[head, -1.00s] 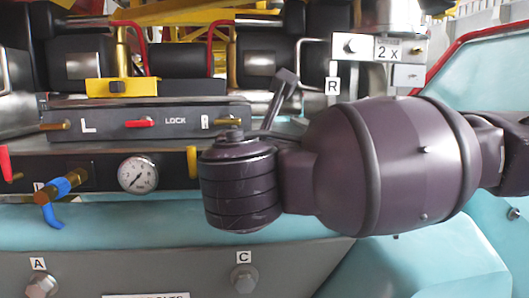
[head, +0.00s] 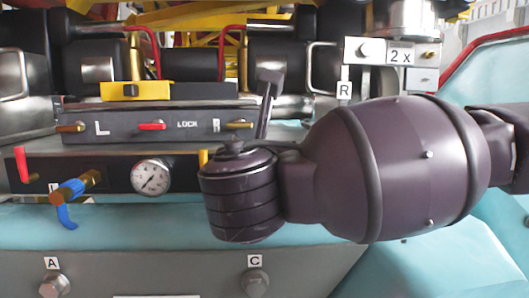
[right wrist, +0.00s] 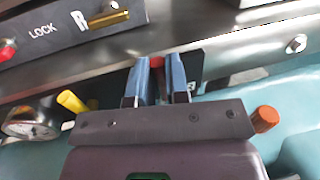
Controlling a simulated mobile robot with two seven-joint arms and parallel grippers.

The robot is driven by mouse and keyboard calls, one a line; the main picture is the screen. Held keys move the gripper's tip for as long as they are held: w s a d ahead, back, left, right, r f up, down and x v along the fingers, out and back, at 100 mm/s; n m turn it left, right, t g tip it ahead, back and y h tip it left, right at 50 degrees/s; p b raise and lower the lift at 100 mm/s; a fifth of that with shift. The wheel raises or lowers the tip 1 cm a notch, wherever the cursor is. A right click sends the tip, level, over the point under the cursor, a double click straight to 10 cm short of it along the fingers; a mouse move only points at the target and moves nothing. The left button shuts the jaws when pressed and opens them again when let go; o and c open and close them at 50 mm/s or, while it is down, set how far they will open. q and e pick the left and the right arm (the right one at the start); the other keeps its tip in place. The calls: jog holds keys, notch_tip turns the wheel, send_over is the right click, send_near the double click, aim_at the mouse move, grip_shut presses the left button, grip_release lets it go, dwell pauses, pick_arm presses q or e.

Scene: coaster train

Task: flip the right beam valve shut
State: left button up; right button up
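A red handle (right wrist: 157,63) shows between the fingers of my right gripper (right wrist: 157,68) in the right wrist view, in front of a black plate (right wrist: 195,62) with a partly hidden letter label. I take it for the right beam valve's handle; its lower part is hidden. The fingers stand close together, with the red piece filling the gap, so the gripper looks shut on it. In the head view my right wrist (head: 240,195) hides the gripper and this valve. The left red handle (head: 22,165) stands upright at the panel's left end. My left gripper is out of view.
A gauge (head: 151,177) and a blue-handled brass valve (head: 72,190) sit left of my wrist. The lock bar (head: 160,126) runs above. In the wrist view a yellow handle (right wrist: 72,101) and an orange-brown knob (right wrist: 265,119) flank the gripper.

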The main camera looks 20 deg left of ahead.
jog(key=o, duration=0.4)
jog(key=s, duration=0.3)
jog(key=s+d+b, duration=0.1)
jog(key=s, duration=0.3)
jog(key=s+d+b, duration=0.1)
jog(key=s, duration=0.2)
jog(key=shift+s, duration=0.35)
